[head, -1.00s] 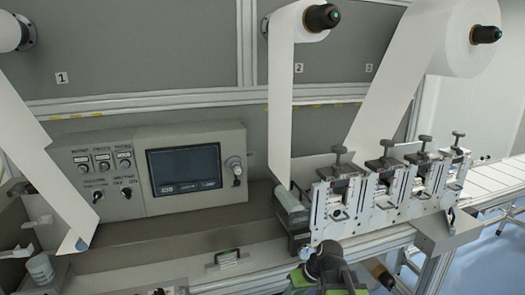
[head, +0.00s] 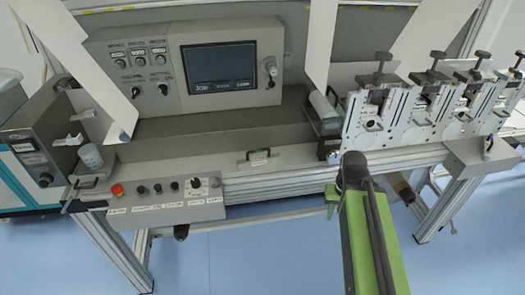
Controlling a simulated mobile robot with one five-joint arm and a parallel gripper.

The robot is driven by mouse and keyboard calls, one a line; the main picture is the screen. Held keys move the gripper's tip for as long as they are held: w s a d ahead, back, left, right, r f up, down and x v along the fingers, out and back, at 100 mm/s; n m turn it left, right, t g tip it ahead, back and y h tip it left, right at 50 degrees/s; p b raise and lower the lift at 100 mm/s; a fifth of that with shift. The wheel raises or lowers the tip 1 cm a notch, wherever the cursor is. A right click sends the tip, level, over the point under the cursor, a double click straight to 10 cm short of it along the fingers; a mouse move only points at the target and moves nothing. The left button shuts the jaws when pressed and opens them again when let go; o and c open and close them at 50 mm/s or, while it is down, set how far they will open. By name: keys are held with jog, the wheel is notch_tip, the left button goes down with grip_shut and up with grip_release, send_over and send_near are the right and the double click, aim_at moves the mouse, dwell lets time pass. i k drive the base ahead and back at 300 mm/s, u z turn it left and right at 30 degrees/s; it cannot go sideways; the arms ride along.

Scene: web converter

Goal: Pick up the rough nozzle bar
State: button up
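I cannot tell for sure which thing is the rough nozzle bar. A small light bar with a dark, green-marked top (head: 259,158) sits on the front ledge of the machine, below the control panel. My green arm reaches up from the bottom of the head view. Its dark end, with my gripper (head: 352,168), is in front of the machine's front rail, right of that bar and apart from it. The fingers are not clear, and I see nothing held.
A control panel with a screen (head: 219,67) stands behind the ledge. A row of clamp stations (head: 378,115) stands at the right. A button box (head: 166,199) with a red knob juts from the front left. Blue floor (head: 270,260) is open in front.

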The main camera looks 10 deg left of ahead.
aim_at(247, 162)
jog(key=z, duration=0.2)
jog(key=k, duration=0.1)
jog(key=u, duration=3.5)
jog(key=k, duration=0.1)
jog(key=u, duration=1.6)
jog(key=k, duration=1.95)
jog(key=z, duration=1.05)
jog(key=i, duration=0.55)
jog(key=u, duration=0.2)
